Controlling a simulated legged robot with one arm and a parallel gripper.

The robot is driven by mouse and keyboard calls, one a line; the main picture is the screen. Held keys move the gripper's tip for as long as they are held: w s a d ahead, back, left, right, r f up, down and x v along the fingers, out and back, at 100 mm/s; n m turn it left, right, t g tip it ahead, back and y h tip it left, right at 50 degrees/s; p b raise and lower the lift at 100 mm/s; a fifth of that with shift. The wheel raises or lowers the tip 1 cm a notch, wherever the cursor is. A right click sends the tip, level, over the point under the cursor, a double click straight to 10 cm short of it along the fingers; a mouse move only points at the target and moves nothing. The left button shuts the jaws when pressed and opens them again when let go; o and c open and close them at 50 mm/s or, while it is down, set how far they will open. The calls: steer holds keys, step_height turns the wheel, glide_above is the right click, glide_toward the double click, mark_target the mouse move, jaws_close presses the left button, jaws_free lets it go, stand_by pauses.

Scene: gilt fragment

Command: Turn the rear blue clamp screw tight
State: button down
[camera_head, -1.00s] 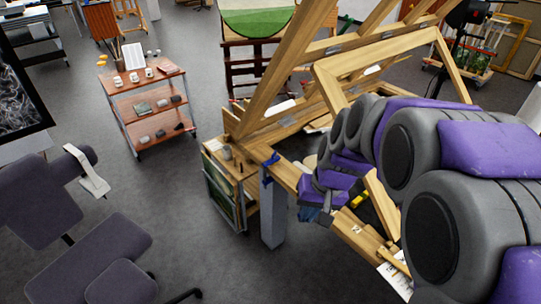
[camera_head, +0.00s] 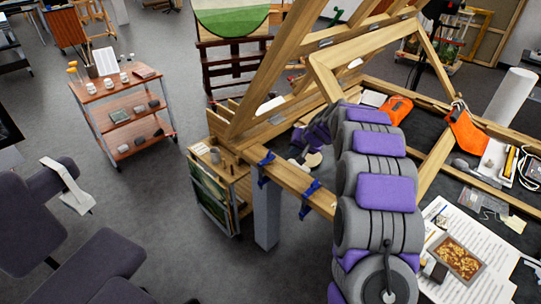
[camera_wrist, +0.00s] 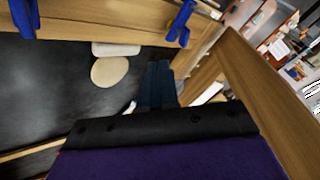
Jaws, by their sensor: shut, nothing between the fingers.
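Two blue clamps sit on the front wooden beam of the frame in the head view: one at the left corner (camera_head: 264,168) and one further right (camera_head: 309,198). They also show in the wrist view, one at the top centre (camera_wrist: 180,24) and one at the top left (camera_wrist: 24,16). I cannot tell for sure which is the rear one, and their screws are too small to make out. My gripper (camera_wrist: 158,68) has its dark fingers together and empty. In the wrist view the fingertips lie below the top-centre clamp, apart from it.
A pale round object (camera_wrist: 110,71) lies beside my fingers over a dark surface. The tilted wooden frame (camera_head: 280,65) rises behind my arm. A small trolley (camera_head: 118,85) and a purple chair (camera_head: 90,270) stand left, with open floor between.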

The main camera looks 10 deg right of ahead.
steer(key=b, duration=0.2)
glide_toward(270, 158)
steer(key=f, duration=0.1)
steer(key=w+f, duration=0.1)
steer(key=d+f, duration=0.1)
steer(key=f, duration=0.1)
steer(key=shift+w+f, duration=0.1)
steer(key=shift+w, duration=0.2)
steer(key=shift+w+a, duration=0.6)
steer(key=shift+a, duration=0.6)
steer(key=shift+d+r+m+p, duration=0.2)
steer(key=shift+r+m+p, duration=0.1)
steer(key=shift+p, duration=0.25)
steer(key=shift+a+f+h+p, duration=0.1)
steer(key=shift+a+h+p, duration=0.15)
steer(key=shift+h+p, duration=0.1)
steer(key=shift+m+p, duration=0.4)
